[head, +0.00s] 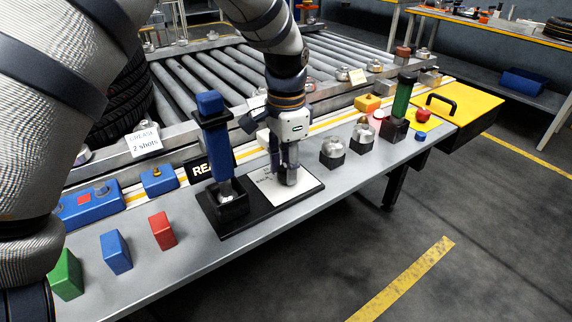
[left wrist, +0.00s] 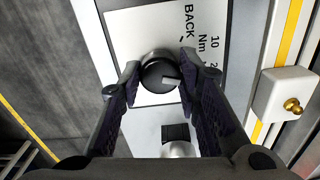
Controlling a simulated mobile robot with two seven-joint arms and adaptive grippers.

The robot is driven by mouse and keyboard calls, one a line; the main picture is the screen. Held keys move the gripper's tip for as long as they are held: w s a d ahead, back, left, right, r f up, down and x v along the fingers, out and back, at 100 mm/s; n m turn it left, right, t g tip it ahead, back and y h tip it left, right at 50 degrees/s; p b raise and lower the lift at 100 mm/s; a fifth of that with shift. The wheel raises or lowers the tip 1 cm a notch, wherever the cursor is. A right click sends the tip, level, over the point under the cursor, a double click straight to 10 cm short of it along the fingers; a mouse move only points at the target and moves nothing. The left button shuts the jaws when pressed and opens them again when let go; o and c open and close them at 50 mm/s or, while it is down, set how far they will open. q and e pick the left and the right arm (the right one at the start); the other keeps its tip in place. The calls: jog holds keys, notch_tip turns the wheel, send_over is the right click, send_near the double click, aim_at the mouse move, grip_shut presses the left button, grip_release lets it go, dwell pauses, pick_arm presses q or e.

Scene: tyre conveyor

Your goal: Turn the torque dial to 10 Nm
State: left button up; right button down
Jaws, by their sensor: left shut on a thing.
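The torque dial (left wrist: 152,80) is a round black knob with a light pointer mark, on a white plate (left wrist: 125,28) printed "BACK", "10 Nm" and part of a "2". The pointer mark lies toward the right of the knob in the left wrist view; its exact setting is unclear. My left gripper (left wrist: 158,84) has its fingers on both sides of the dial and is shut on it. In the head view my left gripper (head: 289,170) points down at the white plate (head: 262,185) and hides most of the dial. My right gripper is not in view.
A blue-handled tool (head: 213,130) stands in a black holder (head: 229,209) just left of my gripper. Red (head: 161,231), blue (head: 116,252) and green (head: 65,274) blocks stand on the bench at left. A green-handled tool (head: 402,98) stands right. A roller conveyor (head: 195,85) runs behind.

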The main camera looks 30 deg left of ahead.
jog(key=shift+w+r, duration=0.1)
pick_arm(q)
jog(key=n+p, duration=0.1)
jog(key=n, duration=0.2)
jog(key=shift+r+n, duration=0.1)
jog(key=shift+n, duration=2.1)
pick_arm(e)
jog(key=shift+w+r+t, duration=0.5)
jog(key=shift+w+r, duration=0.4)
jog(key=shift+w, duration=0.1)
pick_arm(q)
jog(key=o, duration=1.1)
jog(key=shift+o, duration=0.2)
